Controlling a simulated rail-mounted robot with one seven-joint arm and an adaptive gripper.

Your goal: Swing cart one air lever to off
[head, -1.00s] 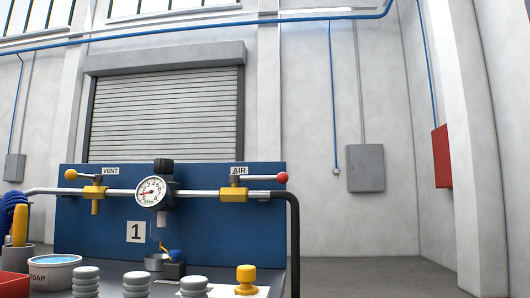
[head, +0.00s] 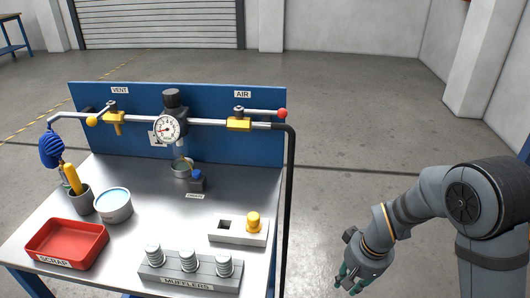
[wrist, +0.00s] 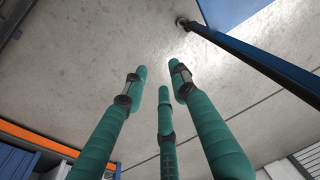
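The air lever ends in a red ball (head: 282,113) at the right of the cart's blue back panel. Its arm points right, roughly along the pipe, from the yellow air valve body (head: 239,124) under the AIR label (head: 242,94). My gripper (head: 350,272) is low at the right, beyond the cart's right side and well apart from the lever. In the wrist view its green fingers (wrist: 158,76) are spread, with nothing between them, so it is open. The lever is not recognisable in the wrist view. The cart's number sign is mostly hidden behind the gauge.
The vent lever's yellow ball (head: 92,121) is at the panel's left, and a gauge (head: 167,128) sits between the valves. A black hose (head: 290,200) drops along the cart's right edge. The red scrap tray (head: 68,243) and muffler block (head: 190,272) lie in front. Floor to the right is clear.

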